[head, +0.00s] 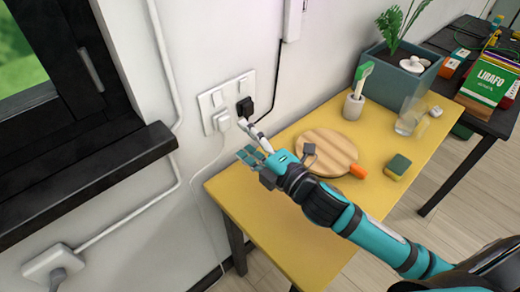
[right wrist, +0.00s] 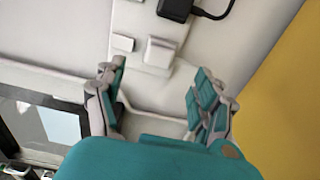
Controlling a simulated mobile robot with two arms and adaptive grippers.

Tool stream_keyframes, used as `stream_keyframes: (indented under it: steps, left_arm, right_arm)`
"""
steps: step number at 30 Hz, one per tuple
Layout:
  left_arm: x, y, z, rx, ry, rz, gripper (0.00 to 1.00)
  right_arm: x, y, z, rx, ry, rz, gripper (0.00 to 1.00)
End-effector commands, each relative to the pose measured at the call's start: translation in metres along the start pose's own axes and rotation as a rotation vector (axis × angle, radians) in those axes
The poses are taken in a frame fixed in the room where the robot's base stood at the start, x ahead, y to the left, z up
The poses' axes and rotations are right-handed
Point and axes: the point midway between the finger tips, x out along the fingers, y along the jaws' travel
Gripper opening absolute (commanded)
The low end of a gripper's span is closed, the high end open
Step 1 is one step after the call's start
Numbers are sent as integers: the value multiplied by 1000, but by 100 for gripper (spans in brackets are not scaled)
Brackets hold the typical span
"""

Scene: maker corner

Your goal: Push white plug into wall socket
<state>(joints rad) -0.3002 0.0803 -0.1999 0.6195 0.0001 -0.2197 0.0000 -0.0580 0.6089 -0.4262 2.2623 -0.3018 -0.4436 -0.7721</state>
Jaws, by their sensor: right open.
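The white plug (head: 222,121) is at the lower left of the white wall socket plate (head: 206,112), with its thin white cord hanging down the wall. I cannot tell how deep it sits. My right gripper (head: 243,140) is open and empty, just below and right of the plug in the head view. In the right wrist view the plug (right wrist: 160,52) shows beyond and between the spread fingers (right wrist: 157,92), apart from them, against the socket plate (right wrist: 152,24). My left gripper is not in view.
A black plug (head: 244,107) with a black cord sits beside the white one. Below is a yellow table (head: 285,240) with a round wooden board (head: 326,148), a sponge (head: 398,166), a glass (head: 409,117) and a planter (head: 410,83). A dark window sill (head: 80,180) juts out at left.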

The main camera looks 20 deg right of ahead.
Motion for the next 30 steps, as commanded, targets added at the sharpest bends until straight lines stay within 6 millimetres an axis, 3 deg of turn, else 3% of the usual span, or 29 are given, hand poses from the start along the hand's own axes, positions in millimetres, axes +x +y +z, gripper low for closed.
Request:
stream_keyframes:
  steps: [3, 10, 30]
  left_arm:
    - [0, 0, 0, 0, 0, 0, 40]
    - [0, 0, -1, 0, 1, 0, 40]
    - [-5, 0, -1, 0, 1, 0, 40]
  right_arm:
    - [-23, -1, -1, -1, 2, -3, 70]
    - [-45, 0, 0, 0, 1, -1, 70]
    - [-48, 5, 0, -1, 1, 1, 70]
